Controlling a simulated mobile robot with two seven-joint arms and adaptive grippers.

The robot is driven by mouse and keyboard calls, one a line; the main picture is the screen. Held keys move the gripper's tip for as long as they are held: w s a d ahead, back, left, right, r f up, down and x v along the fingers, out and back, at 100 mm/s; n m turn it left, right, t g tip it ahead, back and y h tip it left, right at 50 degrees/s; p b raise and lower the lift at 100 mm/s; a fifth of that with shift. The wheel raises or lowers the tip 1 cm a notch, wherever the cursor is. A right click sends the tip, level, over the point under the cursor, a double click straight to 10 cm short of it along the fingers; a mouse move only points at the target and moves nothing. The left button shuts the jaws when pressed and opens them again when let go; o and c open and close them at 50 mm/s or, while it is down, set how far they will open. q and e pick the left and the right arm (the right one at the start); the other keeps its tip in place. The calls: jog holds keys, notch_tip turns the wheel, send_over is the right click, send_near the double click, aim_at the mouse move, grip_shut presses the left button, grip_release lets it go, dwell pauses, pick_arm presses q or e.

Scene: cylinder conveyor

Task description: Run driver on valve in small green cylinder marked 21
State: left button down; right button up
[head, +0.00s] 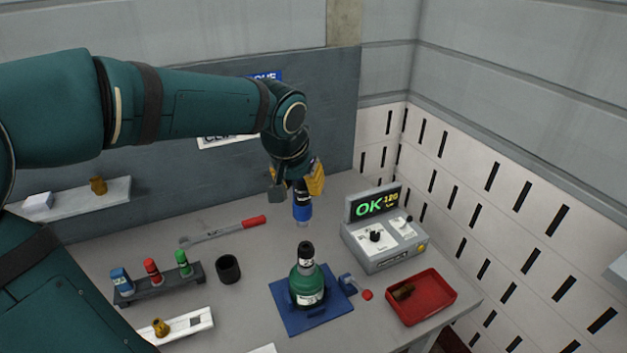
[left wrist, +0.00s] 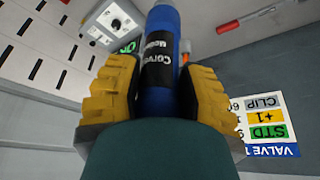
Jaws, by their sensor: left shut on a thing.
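My left gripper (head: 299,182) is shut on a blue driver (head: 302,208) and holds it upright above the bench. In the left wrist view the gripper's yellow fingers (left wrist: 155,95) clasp the driver's blue body (left wrist: 166,22) with its black label. A small green cylinder (head: 305,282) with a dark valve top stands on a blue plate (head: 290,322). Its marking is too small to read. The driver is above and behind the cylinder, apart from it. My right gripper is not in view.
A grey control box (head: 385,240) with a lit "OK 120" display stands right of the cylinder. A red tray (head: 440,292) with a brass part is at the right. A rack (head: 160,283), a black cup (head: 228,268) and a red-handled wrench (head: 225,232) lie left.

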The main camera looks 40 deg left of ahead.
aim_at(301, 202)
pick_arm(q)
jog(key=shift+d, duration=0.3)
jog(key=shift+f, duration=0.6)
notch_tip(301, 202, down, 3)
jog(key=shift+r+b, duration=0.2)
jog(key=shift+b, duration=0.6)
jog(key=shift+f+b, duration=0.75)
jog(key=shift+f, duration=0.1)
jog(key=shift+f+b, duration=0.6)
jog(key=shift+b, duration=0.05)
jog(key=shift+r, duration=0.15)
jog(key=shift+f+b, duration=0.3)
jog(key=shift+b, duration=0.25)
jog(key=shift+r+b, duration=0.45)
jog(key=shift+b, duration=0.55)
dwell(2.2)
